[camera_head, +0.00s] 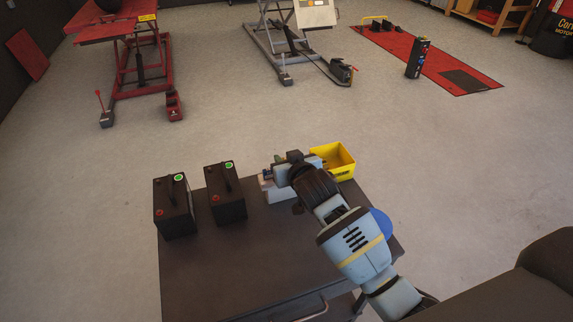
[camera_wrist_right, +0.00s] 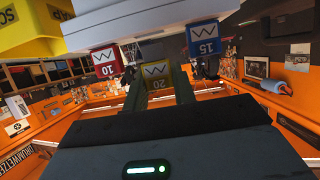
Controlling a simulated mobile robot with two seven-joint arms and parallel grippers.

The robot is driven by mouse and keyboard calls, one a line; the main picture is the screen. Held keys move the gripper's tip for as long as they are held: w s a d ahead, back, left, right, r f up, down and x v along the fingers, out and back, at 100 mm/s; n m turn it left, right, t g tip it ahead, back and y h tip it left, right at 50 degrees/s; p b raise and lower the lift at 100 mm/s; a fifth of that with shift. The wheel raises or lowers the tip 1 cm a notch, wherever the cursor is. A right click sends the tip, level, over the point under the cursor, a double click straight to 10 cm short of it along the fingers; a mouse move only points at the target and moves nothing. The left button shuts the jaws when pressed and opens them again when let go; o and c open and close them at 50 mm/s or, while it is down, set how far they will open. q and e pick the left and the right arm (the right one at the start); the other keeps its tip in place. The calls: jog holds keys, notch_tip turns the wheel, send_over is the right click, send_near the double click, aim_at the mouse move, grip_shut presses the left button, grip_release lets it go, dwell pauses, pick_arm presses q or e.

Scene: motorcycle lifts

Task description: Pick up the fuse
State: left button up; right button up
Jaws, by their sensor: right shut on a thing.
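My right gripper (camera_head: 273,172) reaches over the back of the dark table in the head view. It is beside a pale block (camera_head: 281,194). In the right wrist view its two fingers (camera_wrist_right: 160,92) are shut on a yellow fuse marked 20 (camera_wrist_right: 156,72). A red fuse marked 10 (camera_wrist_right: 103,62) is on one side of it and a blue fuse marked 15 (camera_wrist_right: 203,38) on the other. All three are close to the pale block, and I cannot tell whether the held fuse touches it. My left gripper is not in view.
Two black batteries (camera_head: 174,207) (camera_head: 226,193) stand at the left of the dark table (camera_head: 200,280). A yellow bin (camera_head: 345,165) is at its back right edge. The front left of the tabletop is clear. Motorcycle lifts stand on the floor beyond.

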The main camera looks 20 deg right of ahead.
jog(key=s+f+v, duration=0.1)
jog(key=f+v, duration=0.2)
jog(key=v, duration=1.2)
jog(key=shift+s+a, duration=0.5)
jog(key=shift+s, duration=0.05)
